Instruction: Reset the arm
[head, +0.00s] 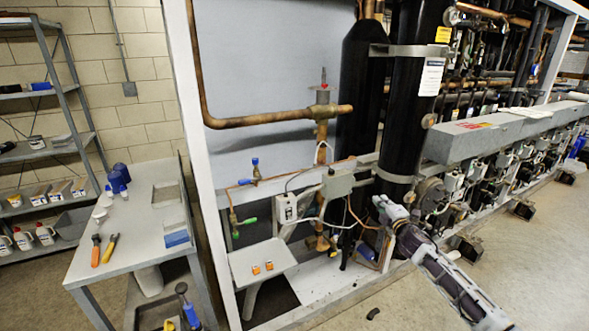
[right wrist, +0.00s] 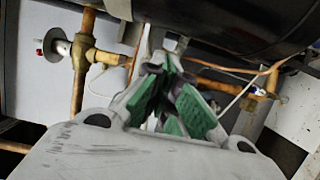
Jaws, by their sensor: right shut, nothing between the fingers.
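My right gripper (head: 382,203) reaches in from the lower right in the head view, in front of the rack's lower frame and below the black cylinders. In the right wrist view its grey fingers with green pads (right wrist: 160,68) come together at their tips, shut with nothing between them. Copper pipes (right wrist: 80,85) and a dark cylinder (right wrist: 220,25) show beyond the fingers. I cannot tell the exact gap to the rack. My left gripper is not in view.
The compressor rack (head: 192,100) fills the middle and right, with a black cylinder (head: 405,110) and a copper pipe (head: 260,120). A grey table (head: 140,225) at left holds tools and blue items. Shelving (head: 70,95) stands behind it. Floor is open at lower right.

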